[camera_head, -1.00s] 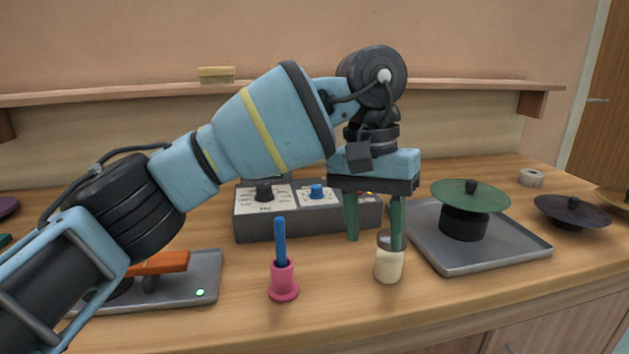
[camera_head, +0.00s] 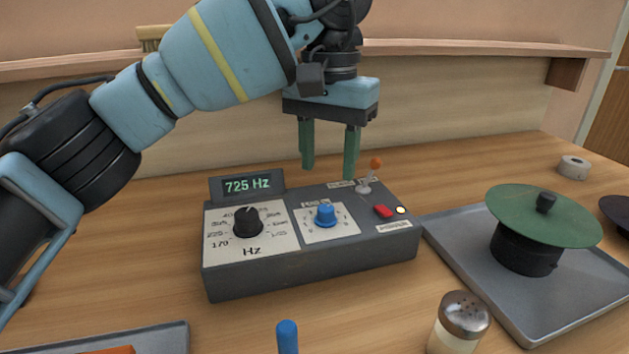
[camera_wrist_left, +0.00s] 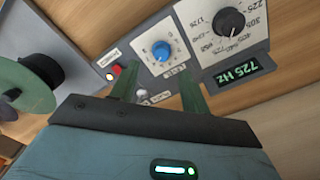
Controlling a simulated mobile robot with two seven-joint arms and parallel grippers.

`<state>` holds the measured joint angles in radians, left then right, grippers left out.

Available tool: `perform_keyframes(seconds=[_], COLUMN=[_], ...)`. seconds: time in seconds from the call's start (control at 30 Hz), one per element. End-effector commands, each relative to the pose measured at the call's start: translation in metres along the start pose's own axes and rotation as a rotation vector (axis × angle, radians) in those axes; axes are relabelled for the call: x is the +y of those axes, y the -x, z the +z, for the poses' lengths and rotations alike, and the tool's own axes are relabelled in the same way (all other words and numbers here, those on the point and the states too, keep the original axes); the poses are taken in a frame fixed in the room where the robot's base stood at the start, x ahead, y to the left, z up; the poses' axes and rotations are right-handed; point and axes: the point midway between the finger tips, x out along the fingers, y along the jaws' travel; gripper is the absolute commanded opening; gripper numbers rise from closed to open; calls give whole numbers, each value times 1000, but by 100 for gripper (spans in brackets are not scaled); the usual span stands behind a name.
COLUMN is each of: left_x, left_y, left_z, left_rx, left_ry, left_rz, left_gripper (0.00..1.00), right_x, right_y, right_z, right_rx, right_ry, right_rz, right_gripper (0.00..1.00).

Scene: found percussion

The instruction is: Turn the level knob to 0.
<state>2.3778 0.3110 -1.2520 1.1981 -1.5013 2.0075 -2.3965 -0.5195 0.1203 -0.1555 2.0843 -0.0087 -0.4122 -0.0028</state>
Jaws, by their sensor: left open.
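The level knob looks to be the small blue knob (camera_head: 325,214) on a white dial plate, on the sloped top of a grey control box (camera_head: 310,268). It also shows in the wrist view (camera_wrist_left: 161,51); its label is too small to read surely. My left gripper (camera_head: 328,174) hangs above the back of the box, fingers pointing down, open and empty. In the wrist view its two green fingers (camera_wrist_left: 159,88) stand apart, with the blue knob ahead of them and not touched. My right gripper is not in view.
A shaker (camera_head: 462,318) stands in front; a tray (camera_head: 470,262) holds a green-topped cymbal (camera_head: 543,216).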

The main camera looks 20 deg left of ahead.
Motion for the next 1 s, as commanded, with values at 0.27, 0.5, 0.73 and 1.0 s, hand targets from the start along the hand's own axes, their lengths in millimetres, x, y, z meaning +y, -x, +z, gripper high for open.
perform_keyframes(seconds=[0.27, 0.5, 0.73, 1.0], left_x=[1, 0, 0, 0], left_y=[0, -16, -52, -76], left_z=[0, 0, 0, 0], left_rx=[0, -2, -3, -1], left_ry=[-1, -1, -1, 0], left_rz=[0, -1, 1, 0], left_gripper=[46, 46, 46, 46], right_x=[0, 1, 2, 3], right_y=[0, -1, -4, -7], right_z=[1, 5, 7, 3], right_rx=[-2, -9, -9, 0], right_ry=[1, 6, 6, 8], right_rz=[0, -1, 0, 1], right_gripper=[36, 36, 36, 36])
